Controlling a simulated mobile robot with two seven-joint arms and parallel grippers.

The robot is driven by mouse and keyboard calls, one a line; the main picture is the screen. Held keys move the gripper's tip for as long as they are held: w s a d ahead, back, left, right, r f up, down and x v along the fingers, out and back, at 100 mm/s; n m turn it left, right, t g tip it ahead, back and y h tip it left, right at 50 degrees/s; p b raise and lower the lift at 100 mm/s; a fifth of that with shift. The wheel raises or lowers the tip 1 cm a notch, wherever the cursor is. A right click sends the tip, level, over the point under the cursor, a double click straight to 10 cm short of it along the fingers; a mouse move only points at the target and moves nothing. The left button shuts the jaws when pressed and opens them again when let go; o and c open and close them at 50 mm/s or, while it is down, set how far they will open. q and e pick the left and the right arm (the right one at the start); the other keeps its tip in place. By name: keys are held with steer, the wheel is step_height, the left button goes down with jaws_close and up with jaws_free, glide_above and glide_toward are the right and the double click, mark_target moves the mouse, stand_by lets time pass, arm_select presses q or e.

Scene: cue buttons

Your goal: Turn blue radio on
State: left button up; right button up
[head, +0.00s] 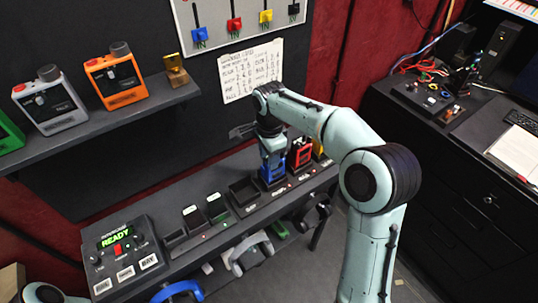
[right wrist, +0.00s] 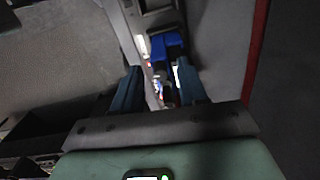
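The blue radio (head: 272,176) stands in a slot of the dark bench rack, left of a red radio (head: 300,154). My right gripper (head: 272,158) points down over the blue radio and hides its top. In the right wrist view the two fingers of this gripper (right wrist: 158,78) are apart, with a blue part (right wrist: 167,46), likely of the radio, beyond and between the tips. I cannot see contact. The radio's switch or knob cannot be made out. My left gripper is out of view; only a piece of my left arm shows at the bottom left.
A control box reading READY (head: 117,245) stands at the bench's left end. An orange device (head: 116,80) and a white device (head: 50,102) stand on the shelf (head: 150,97). Headphones (head: 248,250) hang below the bench.

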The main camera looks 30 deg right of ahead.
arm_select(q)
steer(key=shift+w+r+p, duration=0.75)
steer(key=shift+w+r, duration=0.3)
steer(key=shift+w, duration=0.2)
arm_select(e)
step_height(320, 180, up, 13)
steer(key=shift+s+r, duration=0.2)
